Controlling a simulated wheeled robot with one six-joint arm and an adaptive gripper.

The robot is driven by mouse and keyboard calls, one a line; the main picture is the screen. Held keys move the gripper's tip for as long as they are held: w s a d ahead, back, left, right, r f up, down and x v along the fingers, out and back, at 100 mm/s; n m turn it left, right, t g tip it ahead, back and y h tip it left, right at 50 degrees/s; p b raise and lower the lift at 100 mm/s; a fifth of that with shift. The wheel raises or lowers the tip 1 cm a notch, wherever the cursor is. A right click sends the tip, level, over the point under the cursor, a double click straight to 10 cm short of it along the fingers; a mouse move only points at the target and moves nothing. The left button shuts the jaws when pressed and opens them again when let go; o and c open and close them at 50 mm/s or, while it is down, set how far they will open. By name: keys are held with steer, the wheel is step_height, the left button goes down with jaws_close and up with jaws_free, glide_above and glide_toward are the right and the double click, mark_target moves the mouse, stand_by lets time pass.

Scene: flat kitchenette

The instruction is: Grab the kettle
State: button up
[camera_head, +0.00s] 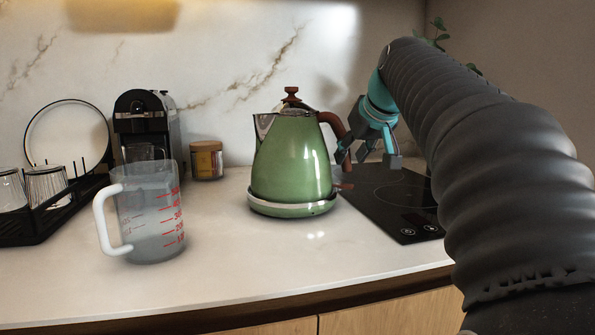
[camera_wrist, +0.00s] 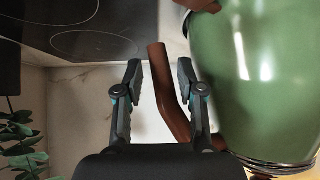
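The green kettle (camera_head: 290,160) stands upright on its round base (camera_head: 290,208) on the counter. It has a brown lid knob and a brown handle (camera_head: 333,124) on its right side. My gripper (camera_head: 367,152) is at the handle side, close to the handle, and partly covers it. In the wrist view my gripper (camera_wrist: 160,72) is open, with the two fingers apart. The brown handle (camera_wrist: 173,105) runs through the space between them, nearer the right finger. I cannot tell whether a finger touches it. The green body (camera_wrist: 260,80) fills the right of the wrist view.
A black cooktop (camera_head: 395,205) lies right of the kettle, below my gripper. A clear measuring jug (camera_head: 150,215) stands front left. The front middle counter is clear.

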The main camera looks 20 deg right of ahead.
mark_target(348, 157)
steer(key=x, duration=0.4)
steer(key=shift+w, duration=0.1)
steer(key=shift+c, duration=0.2)
jaws_close()
steer(key=shift+r, duration=0.15)
